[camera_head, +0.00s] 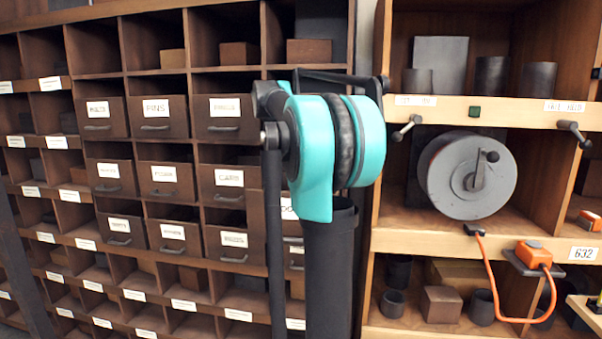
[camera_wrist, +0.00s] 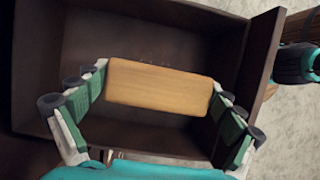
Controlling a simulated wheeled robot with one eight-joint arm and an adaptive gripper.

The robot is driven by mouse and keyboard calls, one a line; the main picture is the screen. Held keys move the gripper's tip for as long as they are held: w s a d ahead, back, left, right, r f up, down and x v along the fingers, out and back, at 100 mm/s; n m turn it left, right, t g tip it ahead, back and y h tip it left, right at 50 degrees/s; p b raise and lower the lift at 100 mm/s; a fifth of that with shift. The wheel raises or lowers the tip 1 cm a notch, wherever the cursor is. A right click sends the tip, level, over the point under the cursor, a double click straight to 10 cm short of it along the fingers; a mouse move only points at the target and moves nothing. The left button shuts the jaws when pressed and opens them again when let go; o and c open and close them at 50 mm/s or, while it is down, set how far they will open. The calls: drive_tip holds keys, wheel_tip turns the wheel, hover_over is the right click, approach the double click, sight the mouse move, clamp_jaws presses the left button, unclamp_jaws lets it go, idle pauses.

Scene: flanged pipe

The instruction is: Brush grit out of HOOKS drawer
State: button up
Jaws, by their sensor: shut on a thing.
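In the wrist view, my gripper (camera_wrist: 158,88) has its two green-padded fingers closed on the ends of a light wooden block (camera_wrist: 160,82), which looks like the back of a brush. Any bristles are hidden beneath it. The block is over the inside of an open dark brown drawer (camera_wrist: 262,70), across its middle. A few tiny specks show on the drawer's inside just beyond the block. No label on this drawer shows, so I cannot read HOOKS. In the head view my arm hides the gripper and this drawer.
A wooden rack (camera_head: 255,75) with several labelled drawers and open cubbies fills the left. At right, a shelf unit (camera_head: 480,108) holds a grey cable reel (camera_head: 445,185) and an orange cable (camera_head: 492,275). In the wrist view, pale floor shows beyond the drawer's right wall.

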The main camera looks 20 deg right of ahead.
drive_tip(key=shift+f, duration=4.75)
drive_tip(key=shift+f, duration=0.6)
drive_tip(key=shift+w+a, duration=0.1)
drive_tip(key=shift+a, duration=0.05)
drive_tip(key=shift+w+a+r, duration=0.1)
drive_tip(key=shift+w+a, duration=0.5)
drive_tip(key=shift+a, duration=0.3)
drive_tip(key=shift+w+a, duration=0.65)
drive_tip(key=shift+a, duration=0.35)
drive_tip(key=shift+s+d, duration=0.7)
drive_tip(key=shift+d, duration=0.3)
drive_tip(key=shift+s+d, duration=0.65)
drive_tip(key=shift+d, duration=0.4)
drive_tip(key=shift+s+d, duration=0.7)
drive_tip(key=shift+d, duration=0.3)
drive_tip(key=shift+o, duration=0.2)
drive_tip(key=shift+s+d+f, duration=0.2)
drive_tip(key=shift+s+d, duration=0.5)
drive_tip(key=shift+d, duration=0.25)
drive_tip(key=shift+w+a+r, duration=0.1)
drive_tip(key=shift+w+a, duration=0.8)
drive_tip(key=shift+a, duration=0.4)
drive_tip(key=shift+w+a, duration=0.9)
drive_tip(key=shift+a, duration=0.45)
drive_tip(key=shift+w+a+r, duration=0.1)
drive_tip(key=shift+w+a, duration=0.8)
drive_tip(key=shift+a, duration=0.4)
drive_tip(key=shift+c, duration=0.2)
